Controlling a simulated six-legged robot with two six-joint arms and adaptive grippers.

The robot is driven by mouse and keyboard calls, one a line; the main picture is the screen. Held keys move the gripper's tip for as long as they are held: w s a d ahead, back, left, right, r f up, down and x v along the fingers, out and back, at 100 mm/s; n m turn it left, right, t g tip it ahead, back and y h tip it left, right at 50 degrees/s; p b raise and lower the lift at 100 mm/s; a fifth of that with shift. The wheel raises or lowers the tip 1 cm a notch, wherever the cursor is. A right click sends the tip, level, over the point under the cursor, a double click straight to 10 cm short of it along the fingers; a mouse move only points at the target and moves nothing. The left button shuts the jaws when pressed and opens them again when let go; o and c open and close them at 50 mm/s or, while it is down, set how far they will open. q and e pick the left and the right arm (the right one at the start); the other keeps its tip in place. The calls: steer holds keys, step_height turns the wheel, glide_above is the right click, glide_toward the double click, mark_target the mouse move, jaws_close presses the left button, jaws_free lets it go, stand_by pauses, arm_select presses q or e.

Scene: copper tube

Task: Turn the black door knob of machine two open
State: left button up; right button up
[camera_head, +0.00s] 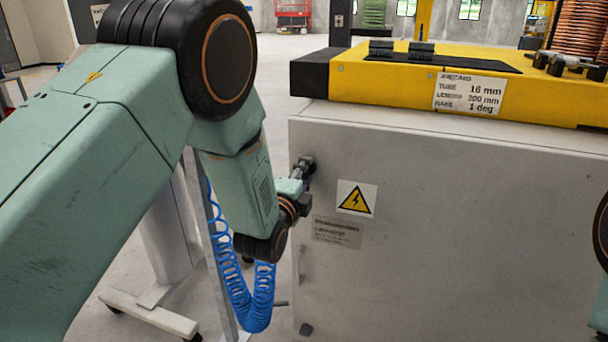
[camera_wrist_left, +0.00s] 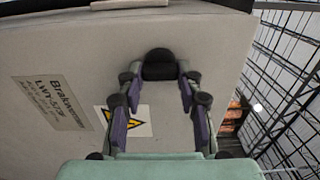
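The grey-white machine cabinet (camera_head: 440,230) has a yellow-topped bending unit with a job card above it. The black door knob (camera_wrist_left: 160,66) is on the door's face in the left wrist view. In the head view it is at the door's upper left edge, mostly covered by my gripper. My left gripper (camera_head: 305,168) is at the knob, with its fingers (camera_wrist_left: 161,76) on both sides of it. The fingertips appear to touch the knob's sides, so the gripper looks shut on it. My right gripper is out of view; only part of my right arm shows at the right edge.
A warning sign (camera_head: 356,198) and a label (camera_head: 337,233) are on the door right of the knob. A blue coiled hose (camera_head: 257,300) hangs below my left arm. Copper coils (camera_head: 580,30) stand at the back right. A wire mesh fence (camera_wrist_left: 290,80) is beyond the door edge.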

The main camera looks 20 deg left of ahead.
arm_select(q)
steer(key=o, duration=0.4)
steer(key=shift+o, duration=0.2)
steer(key=shift+s, duration=0.1)
steer(key=s, duration=1.2)
steer(key=shift+a, duration=0.15)
steer(key=shift+w, duration=0.1)
